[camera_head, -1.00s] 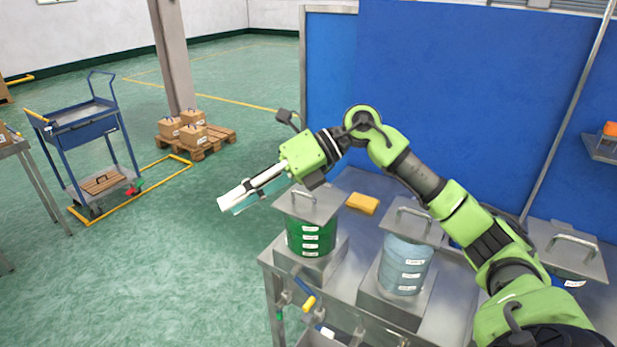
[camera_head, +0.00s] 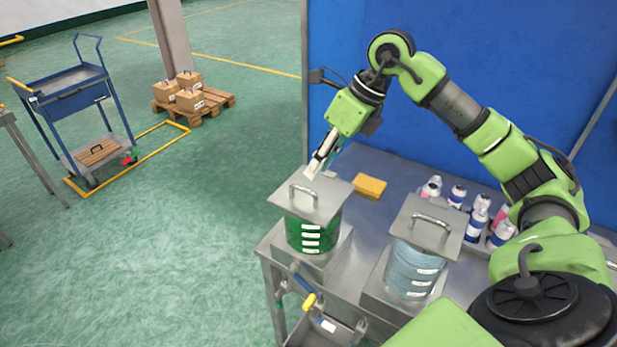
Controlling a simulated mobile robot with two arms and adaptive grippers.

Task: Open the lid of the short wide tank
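A green tank (camera_head: 300,236) with white labels stands on the bench at the left, closed by a square metal lid (camera_head: 326,196) with an upright handle (camera_head: 303,195). A light blue tank (camera_head: 412,270) stands to its right under a similar lid (camera_head: 429,222) with a handle (camera_head: 431,220). Which one is the short wide tank is not clear. My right gripper (camera_head: 319,163) points down at the back edge of the green tank's lid, behind the handle and apart from it. Its fingers overlap from this angle, so their opening is unclear. My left gripper is not in view.
A yellow block (camera_head: 369,187) lies on the metal bench (camera_head: 345,265) behind the tanks. Several small bottles (camera_head: 458,196) stand behind the blue tank, near my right arm. A blue wall (camera_head: 470,70) closes the back. A yellow-handled valve (camera_head: 307,299) sticks out below the front edge.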

